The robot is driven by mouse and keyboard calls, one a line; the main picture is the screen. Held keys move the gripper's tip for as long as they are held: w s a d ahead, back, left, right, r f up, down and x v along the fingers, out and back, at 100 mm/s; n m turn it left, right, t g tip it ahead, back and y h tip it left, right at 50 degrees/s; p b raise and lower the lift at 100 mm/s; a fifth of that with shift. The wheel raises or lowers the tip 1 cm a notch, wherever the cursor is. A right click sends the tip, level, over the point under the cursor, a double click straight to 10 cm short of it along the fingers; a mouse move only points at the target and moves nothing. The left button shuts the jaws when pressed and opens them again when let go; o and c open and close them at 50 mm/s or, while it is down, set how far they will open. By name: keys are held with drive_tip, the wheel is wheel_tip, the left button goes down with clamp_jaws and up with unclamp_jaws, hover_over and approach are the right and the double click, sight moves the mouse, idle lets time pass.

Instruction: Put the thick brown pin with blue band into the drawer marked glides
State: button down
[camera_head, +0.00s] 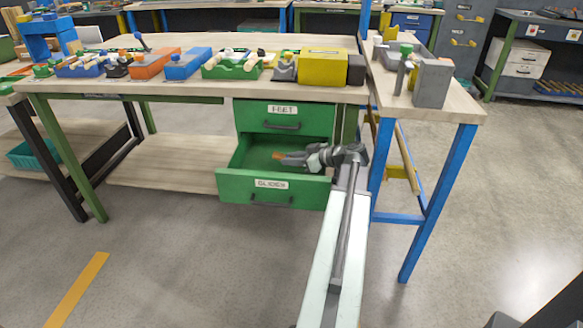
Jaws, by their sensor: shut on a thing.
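My gripper (286,159) reaches from the right into the open lower green drawer (247,189), whose front label reads "GLIDES". The gripper is shut on a small orange-brown piece (277,155) that shows at the fingertips. This looks like the brown pin, but only a short part of it shows and I cannot make out a blue band. The piece is over the drawer's inside; I cannot tell whether it touches the bottom. The visible drawer floor is otherwise bare.
The drawer above, marked "FEET" (282,117), is shut. The workbench top (130,70) over the drawers holds several coloured trays and blocks, including a yellow box (323,68). A blue-legged side table (440,105) stands close on the right. The floor in front is clear.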

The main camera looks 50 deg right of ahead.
drive_tip(key=shift+f+b, duration=0.4)
drive_tip(key=shift+f, duration=0.1)
drive_tip(key=shift+s+a, duration=0.1)
drive_tip(key=c, duration=1.2)
unclamp_jaws()
drive_tip(key=shift+o, duration=0.2)
drive_tip(key=shift+r, duration=0.2)
drive_tip(key=shift+r+p, duration=0.55)
drive_tip(key=shift+p, duration=0.4)
drive_tip(key=p+v, duration=0.4)
drive_tip(key=v, duration=0.7)
drive_tip(key=shift+s+d, duration=0.25)
drive_tip(key=shift+s, duration=0.15)
